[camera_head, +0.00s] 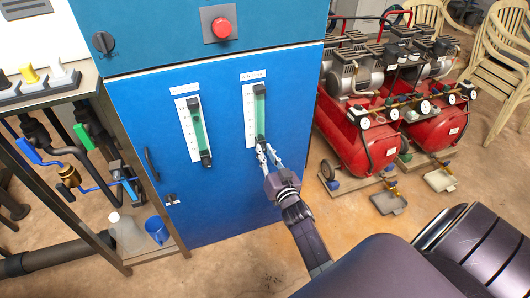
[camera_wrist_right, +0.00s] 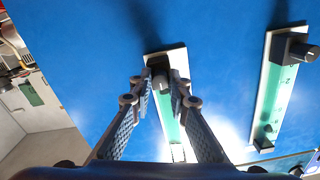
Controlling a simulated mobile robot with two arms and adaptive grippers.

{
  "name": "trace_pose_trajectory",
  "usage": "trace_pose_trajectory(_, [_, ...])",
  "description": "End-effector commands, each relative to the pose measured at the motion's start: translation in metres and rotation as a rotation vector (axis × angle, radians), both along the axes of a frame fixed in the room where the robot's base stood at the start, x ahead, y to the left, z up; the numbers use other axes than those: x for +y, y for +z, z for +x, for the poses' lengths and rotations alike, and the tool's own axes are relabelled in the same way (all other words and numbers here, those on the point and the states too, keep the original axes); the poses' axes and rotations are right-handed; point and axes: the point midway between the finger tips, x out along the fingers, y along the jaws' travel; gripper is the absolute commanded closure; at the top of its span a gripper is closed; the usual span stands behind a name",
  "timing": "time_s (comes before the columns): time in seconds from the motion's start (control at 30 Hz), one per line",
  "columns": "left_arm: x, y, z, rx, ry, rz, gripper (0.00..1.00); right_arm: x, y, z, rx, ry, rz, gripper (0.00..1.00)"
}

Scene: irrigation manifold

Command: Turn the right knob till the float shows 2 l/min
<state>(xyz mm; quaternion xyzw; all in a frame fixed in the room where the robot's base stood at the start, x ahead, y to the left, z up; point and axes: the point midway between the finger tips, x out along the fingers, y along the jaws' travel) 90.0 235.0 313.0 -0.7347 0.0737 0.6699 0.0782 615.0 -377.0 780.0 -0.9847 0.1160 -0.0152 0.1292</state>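Two flow meters with green tubes are mounted on the blue cabinet door. The right meter (camera_head: 259,106) has its dark right knob (camera_head: 260,140) at its lower end. The knob also shows in the right wrist view (camera_wrist_right: 158,63), where the meter appears upside down. My right gripper (camera_head: 266,151) is at this knob, its two fingers parted on either side of it. In the right wrist view the fingertips (camera_wrist_right: 161,76) flank the knob; contact is unclear. The fingers hide part of the tube there. The float's reading is too small to make out. My left gripper is out of view.
The left meter (camera_head: 198,125) with its own dark knob (camera_head: 206,161) is close beside. A door handle (camera_head: 151,163) and red button (camera_head: 222,28) are on the cabinet.

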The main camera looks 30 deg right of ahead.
Motion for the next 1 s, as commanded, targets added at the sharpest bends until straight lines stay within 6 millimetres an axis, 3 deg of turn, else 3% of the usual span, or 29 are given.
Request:
trace_pose_trajectory(0.13, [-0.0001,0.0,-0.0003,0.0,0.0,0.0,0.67,0.0002,-0.0002,-0.0002,0.0,0.0,0.0,1.0])
trace_pose_trajectory(0.53, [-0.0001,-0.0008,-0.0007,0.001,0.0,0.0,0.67,0.0002,-0.0006,-0.0004,0.013,0.0,-0.051,1.0])
trace_pose_trajectory(1.0, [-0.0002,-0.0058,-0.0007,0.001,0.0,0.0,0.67,0.0008,-0.001,-0.0003,0.098,0.001,-0.411,1.0])
